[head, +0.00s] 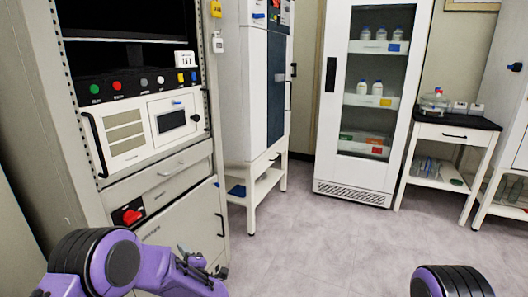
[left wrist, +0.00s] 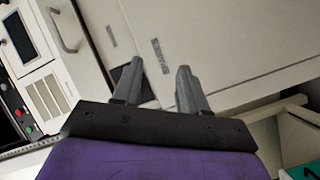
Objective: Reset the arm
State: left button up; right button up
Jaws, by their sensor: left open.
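My left arm (head: 115,262) comes in at the bottom left of the head view, purple with black joint covers, low in front of the cabinet. My left gripper (left wrist: 158,78) shows in the left wrist view with its two grey fingers apart and nothing between them. Behind the fingers is a pale cabinet panel; I cannot tell whether they touch it. A rounded dark part of my right arm (head: 450,281) shows at the bottom right of the head view. My right gripper is out of view.
The control cabinet (head: 165,160) with buttons and a red switch (head: 132,215) stands close at the left. Behind it are a tall white unit (head: 240,80) and a glass-door cabinet (head: 340,165) with bottles. A side table (head: 445,122) stands at the right. The middle floor (head: 330,240) is clear.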

pick_arm(q)
jog(key=s+f+m+g+h, duration=0.35)
jog(key=s+f+m, duration=0.25)
jog(key=s+f, duration=0.6)
jog(key=s+f+m+g+h, duration=0.2)
jog(key=s+f+m+h, duration=0.35)
jog(key=s, duration=1.05)
jog(key=s+a+f+m+g+y+p, duration=0.15)
jog(key=s+g, duration=0.25)
jog(key=s, duration=1.1)
notch_tip(320, 180, up, 13)
jog(key=p, duration=1.4)
jog(key=shift+w+a, duration=0.25)
jog(key=shift+a, duration=0.15)
jog(key=shift+r, duration=0.1)
